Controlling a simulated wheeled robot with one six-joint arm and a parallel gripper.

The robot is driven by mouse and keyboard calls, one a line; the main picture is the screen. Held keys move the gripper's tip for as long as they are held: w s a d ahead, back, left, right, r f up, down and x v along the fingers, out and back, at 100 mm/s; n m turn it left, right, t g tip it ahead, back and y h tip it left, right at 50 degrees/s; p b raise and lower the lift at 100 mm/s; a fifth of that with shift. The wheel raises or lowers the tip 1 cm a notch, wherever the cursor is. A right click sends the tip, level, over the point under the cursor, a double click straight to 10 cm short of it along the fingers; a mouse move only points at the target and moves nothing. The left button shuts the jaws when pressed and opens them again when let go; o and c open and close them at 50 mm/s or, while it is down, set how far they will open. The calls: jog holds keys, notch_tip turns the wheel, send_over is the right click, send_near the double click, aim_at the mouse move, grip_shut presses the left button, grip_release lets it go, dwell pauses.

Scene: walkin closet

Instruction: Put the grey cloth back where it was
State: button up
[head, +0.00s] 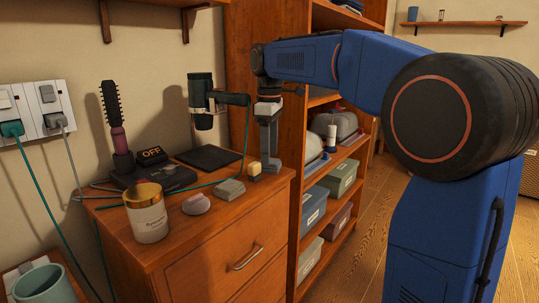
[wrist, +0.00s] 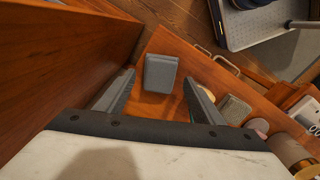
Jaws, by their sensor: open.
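My gripper (head: 268,168) points down over the right end of the wooden dresser top, beside the bookcase. In the wrist view my gripper (wrist: 158,95) is open, its fingers well apart. A smooth grey rounded block (wrist: 160,73) shows between and beyond the fingers, touching neither as far as I can see. A flat, textured grey-green folded piece (head: 229,189) lies on the dresser to the left of my gripper; it also shows in the wrist view (wrist: 234,110). I cannot tell for certain which of the two is the grey cloth.
A small cream-yellow piece (head: 255,169) sits right beside my gripper. A pinkish stone (head: 196,204), a gold-lidded jar (head: 147,213), a black pad (head: 208,158) and a cable-wrapped dark green device (head: 201,97) share the dresser top (head: 205,235). The tall bookcase (head: 293,225) stands close right.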

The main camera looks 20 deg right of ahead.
notch_tip(320, 180, up, 11)
jog(key=s+d+f+m+t, duration=0.2)
jog(key=s+f+m, duration=0.4)
jog(key=s+f, duration=0.9)
jog(key=s+d+f+m+t, duration=0.2)
jog(key=s+d+f+m, duration=0.3)
jog(key=s+f, duration=1.1)
jog(key=shift+s+m+t, duration=0.4)
jog(key=shift+s, duration=0.85)
